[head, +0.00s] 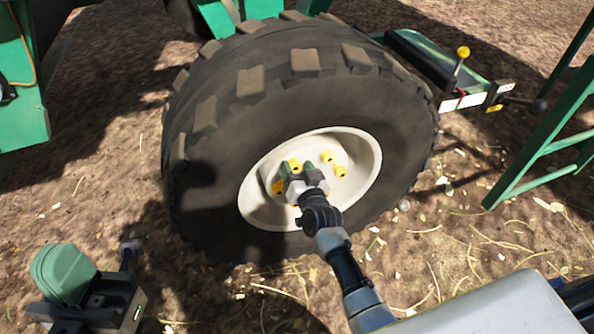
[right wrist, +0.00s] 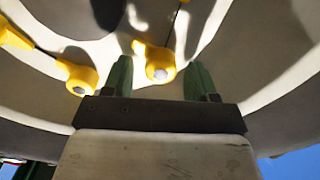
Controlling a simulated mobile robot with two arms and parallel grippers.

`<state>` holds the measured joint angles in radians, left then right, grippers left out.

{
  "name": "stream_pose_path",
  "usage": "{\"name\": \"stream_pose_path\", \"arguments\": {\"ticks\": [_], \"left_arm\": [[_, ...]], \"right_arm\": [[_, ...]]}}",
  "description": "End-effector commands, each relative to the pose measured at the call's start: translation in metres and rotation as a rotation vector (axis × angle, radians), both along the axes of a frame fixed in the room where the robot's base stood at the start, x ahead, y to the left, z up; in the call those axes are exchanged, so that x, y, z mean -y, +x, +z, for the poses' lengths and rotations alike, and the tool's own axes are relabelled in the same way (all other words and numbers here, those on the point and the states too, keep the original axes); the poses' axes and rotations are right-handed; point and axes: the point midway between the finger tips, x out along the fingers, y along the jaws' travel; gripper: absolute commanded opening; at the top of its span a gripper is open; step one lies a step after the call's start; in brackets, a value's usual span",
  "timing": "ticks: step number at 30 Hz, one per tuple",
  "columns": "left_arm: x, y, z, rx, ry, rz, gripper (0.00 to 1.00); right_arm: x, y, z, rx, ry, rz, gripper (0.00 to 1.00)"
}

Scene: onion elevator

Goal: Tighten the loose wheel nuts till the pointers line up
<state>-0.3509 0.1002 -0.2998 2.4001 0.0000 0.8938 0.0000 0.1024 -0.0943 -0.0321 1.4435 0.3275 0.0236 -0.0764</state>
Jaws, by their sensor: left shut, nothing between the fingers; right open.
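The big black tyre has a cream rim (head: 262,207) with several yellow wheel-nut pointers (head: 341,171) around its hub. My right gripper (head: 296,170) is at the hub, open. In the right wrist view, a yellow pointer on its nut (right wrist: 160,62) shows between the tips of the two green fingers, with gaps on both sides. A second yellow pointer (right wrist: 78,78) is just left of the fingers, its tip toward the upper left. Another (right wrist: 12,36) is at the left edge. My left gripper (head: 64,273) is low at the left, shut and empty, away from the wheel. My right gripper hides part of the hub.
A green ladder-like frame (head: 545,150) stands at the right. A hitch bar with a yellow-knobbed lever (head: 462,53) is behind the tyre on the right. Green machine parts (head: 20,90) are at the upper left. Straw-strewn ground (head: 110,190) lies open left of the tyre.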

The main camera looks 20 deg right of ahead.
Motion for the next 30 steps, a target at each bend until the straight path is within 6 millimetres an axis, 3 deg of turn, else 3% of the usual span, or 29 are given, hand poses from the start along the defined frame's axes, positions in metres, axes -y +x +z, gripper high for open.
{"name": "stream_pose_path", "arguments": {"ticks": [8, 18, 30], "left_arm": [[-0.0002, -0.0011, 0.0001, 0.009, -0.003, -0.001, 0.00], [0.0000, -0.0010, -0.0001, 0.007, -0.002, -0.001, 0.00], [0.0004, 0.0019, 0.0057, -0.012, 0.004, 0.001, 0.00]], "right_arm": [[-0.0002, 0.0012, 0.0002, 0.000, 0.000, 0.000, 0.58], [-0.0001, 0.0010, 0.0000, 0.000, 0.000, 0.000, 0.09], [0.0003, 0.0009, 0.0010, -0.003, 0.084, -0.001, 0.09]]}}
